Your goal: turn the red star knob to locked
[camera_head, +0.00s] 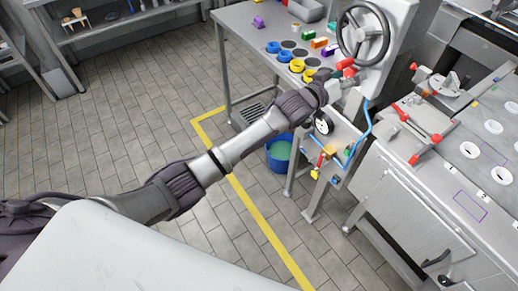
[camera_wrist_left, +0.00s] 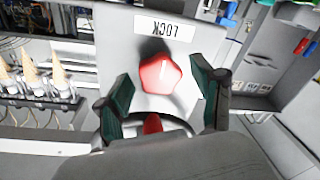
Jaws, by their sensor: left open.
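The red star knob (camera_wrist_left: 161,75) sits on a light grey panel (camera_wrist_left: 120,45) in the left wrist view, beside a white label (camera_wrist_left: 165,27) that reads LOCK upside down. A short pale line shows on the knob's face. My left gripper (camera_wrist_left: 163,85) is open, with one dark green finger pad on each side of the knob and gaps between pads and knob. In the head view my left gripper (camera_head: 335,82) is at the machine, close to red parts (camera_head: 346,66) below the handwheel; it partly hides that area. My right gripper is in neither view.
A grey handwheel (camera_head: 363,33) stands just above the left gripper. A side table (camera_head: 240,22) holds blue and yellow rings. A blue bucket (camera_head: 280,153) stands on the floor below. Another red part (camera_wrist_left: 153,124) shows between the finger bases. Cone-shaped items (camera_wrist_left: 32,75) stand left of the panel.

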